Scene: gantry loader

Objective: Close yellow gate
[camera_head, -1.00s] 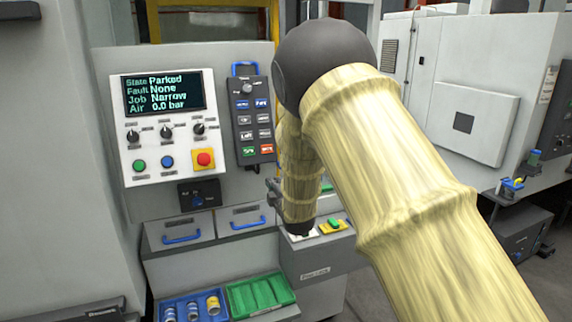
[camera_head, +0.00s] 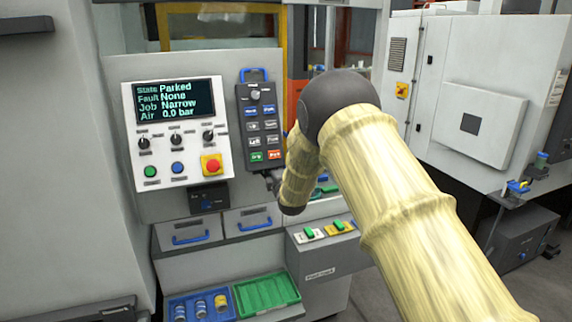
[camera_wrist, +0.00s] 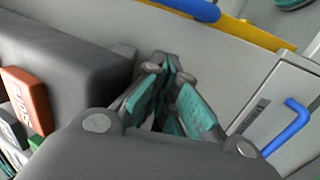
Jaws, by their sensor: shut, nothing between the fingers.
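Yellow framing, likely the yellow gate (camera_head: 283,42), shows behind the control panel at the top of the head view. I cannot tell how far open it stands. In the wrist view a yellow edge (camera_wrist: 256,35) runs across the top right, with a blue bar (camera_wrist: 192,6) beside it. My gripper (camera_wrist: 168,64) is shut and empty, its teal-padded fingers together in front of a pale grey surface. Its tips look apart from the yellow edge and blue bar, though contact with the grey surface cannot be judged. In the head view my arm mostly hides the gripper.
The control panel (camera_head: 177,130) reads Parked. A pendant (camera_head: 258,125) with an orange key hangs beside it. Drawers with blue handles (camera_head: 190,239) and blue and green trays (camera_head: 266,292) lie below. A large grey machine (camera_head: 470,75) stands right.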

